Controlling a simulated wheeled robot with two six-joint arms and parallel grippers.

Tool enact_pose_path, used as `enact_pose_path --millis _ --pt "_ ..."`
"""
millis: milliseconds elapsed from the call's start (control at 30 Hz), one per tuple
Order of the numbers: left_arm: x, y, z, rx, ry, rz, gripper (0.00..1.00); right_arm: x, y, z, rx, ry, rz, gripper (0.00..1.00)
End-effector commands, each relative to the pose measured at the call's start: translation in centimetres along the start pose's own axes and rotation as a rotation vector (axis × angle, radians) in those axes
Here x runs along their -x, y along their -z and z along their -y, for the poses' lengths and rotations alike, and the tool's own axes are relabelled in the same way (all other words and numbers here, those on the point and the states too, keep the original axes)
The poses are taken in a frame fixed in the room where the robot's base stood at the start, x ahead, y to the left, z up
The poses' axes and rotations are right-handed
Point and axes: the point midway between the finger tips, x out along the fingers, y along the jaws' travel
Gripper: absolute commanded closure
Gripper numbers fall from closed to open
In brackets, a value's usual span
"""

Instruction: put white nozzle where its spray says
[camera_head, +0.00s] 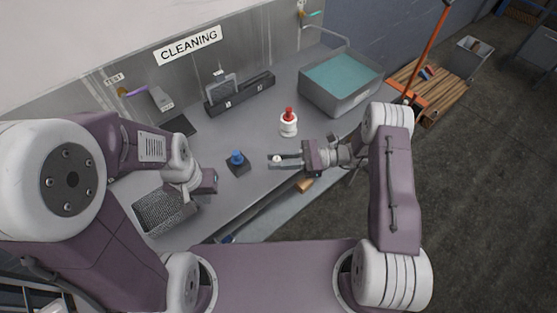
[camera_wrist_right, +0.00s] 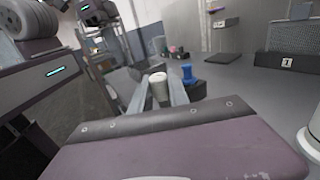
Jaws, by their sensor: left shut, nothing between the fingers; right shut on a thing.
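The white nozzle (camera_head: 276,159) is between the fingertips of my right gripper (camera_head: 283,160), above the grey counter. In the right wrist view the white nozzle (camera_wrist_right: 158,84) is upright between the two fingers, which are shut on it. A blue nozzle (camera_head: 237,157) stands on a dark block left of the right gripper; it also shows in the right wrist view (camera_wrist_right: 188,74). A white bottle (camera_head: 288,129) with a red top (camera_head: 289,113) stands farther back. My left gripper (camera_head: 205,183) is shut and empty near a mesh basket; its fingertips are hard to make out.
A grey basin (camera_head: 340,100) with teal liquid stands at the back right. A dark rack (camera_head: 240,94) with number labels holds a grey plate. The mesh basket (camera_head: 165,211) is at the front left. A "CLEANING" sign (camera_head: 188,45) hangs behind. Bare counter lies around the bottle.

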Motion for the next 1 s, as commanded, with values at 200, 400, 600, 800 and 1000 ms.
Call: enact_pose_path --millis 200,400,600,800,1000 --pt "0.0 0.0 0.0 0.0 0.0 0.0 1.0 1.2 0.1 -0.4 0.005 -0.195 -0.004 1.0" --pt "0.0 0.0 0.0 0.0 0.0 0.0 1.0 2.1 0.1 -0.8 0.003 -0.34 0.0 1.0" --pt "0.0 0.0 0.0 0.0 0.0 0.0 1.0 2.4 0.0 -0.9 0.0 -0.379 -0.001 1.0" --pt "0.0 0.0 0.0 0.0 0.0 0.0 1.0 2.4 0.0 -0.9 0.0 -0.378 -0.001 1.0" --pt "0.0 0.0 0.0 0.0 0.0 0.0 1.0 3.8 -0.1 -0.4 0.001 -0.336 -0.001 1.0"
